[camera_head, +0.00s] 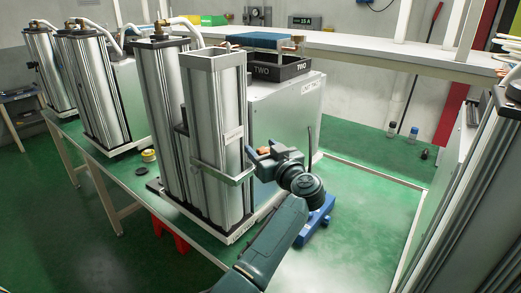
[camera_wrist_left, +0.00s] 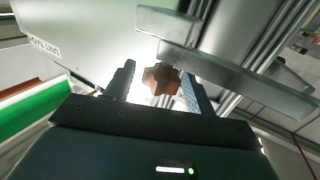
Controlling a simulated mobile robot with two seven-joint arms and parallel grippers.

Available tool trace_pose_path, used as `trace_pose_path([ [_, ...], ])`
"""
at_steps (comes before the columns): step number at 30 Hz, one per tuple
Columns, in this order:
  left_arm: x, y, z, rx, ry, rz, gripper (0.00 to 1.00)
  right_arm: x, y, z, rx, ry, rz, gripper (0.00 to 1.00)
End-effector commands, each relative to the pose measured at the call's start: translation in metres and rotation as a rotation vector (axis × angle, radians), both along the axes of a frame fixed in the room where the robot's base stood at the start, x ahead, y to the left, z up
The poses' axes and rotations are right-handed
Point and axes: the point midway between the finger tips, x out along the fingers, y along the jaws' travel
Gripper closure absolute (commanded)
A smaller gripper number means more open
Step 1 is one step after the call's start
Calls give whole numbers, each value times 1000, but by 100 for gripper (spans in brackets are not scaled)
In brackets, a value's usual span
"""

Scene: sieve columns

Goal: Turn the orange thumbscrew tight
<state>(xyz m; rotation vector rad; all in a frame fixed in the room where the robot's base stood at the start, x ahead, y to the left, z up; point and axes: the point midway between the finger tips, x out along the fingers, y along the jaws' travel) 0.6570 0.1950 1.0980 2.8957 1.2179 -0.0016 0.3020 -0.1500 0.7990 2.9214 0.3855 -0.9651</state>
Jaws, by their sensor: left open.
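The orange thumbscrew (camera_wrist_left: 161,78) is a lobed knob beside a grey metal bracket (camera_wrist_left: 230,70). It shows small in the head view (camera_head: 264,150), partly hidden by my gripper. The bracket (camera_head: 215,174) wraps around the front aluminium column (camera_head: 217,110). My left gripper (camera_head: 256,160) is at the right side of that column. In the left wrist view its two fingers (camera_wrist_left: 159,76) are open, one on each side of the thumbscrew, with gaps visible. I cannot tell how deep the knob sits between them. My right gripper is not in view.
A pale cabinet (camera_head: 290,112) stands close behind my left gripper, with a black tray (camera_head: 276,68) marked TWO on top. More columns (camera_head: 90,95) stand to the left on the green bench (camera_head: 125,170). A blue object (camera_head: 316,222) is beside my wrist. Open green floor lies right.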

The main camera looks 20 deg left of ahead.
Motion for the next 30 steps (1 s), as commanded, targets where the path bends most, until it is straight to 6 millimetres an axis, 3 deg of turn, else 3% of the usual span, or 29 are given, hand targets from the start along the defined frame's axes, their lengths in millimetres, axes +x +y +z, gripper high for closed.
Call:
trace_pose_path([
  [7, 0, 0, 1, 0, 0, 0, 45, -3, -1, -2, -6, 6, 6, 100],
  [24, 0, 0, 0, 0, 0, 0, 90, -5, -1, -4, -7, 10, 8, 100],
  [30, 0, 0, 1, 0, 1, -14, 90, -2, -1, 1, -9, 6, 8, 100],
])
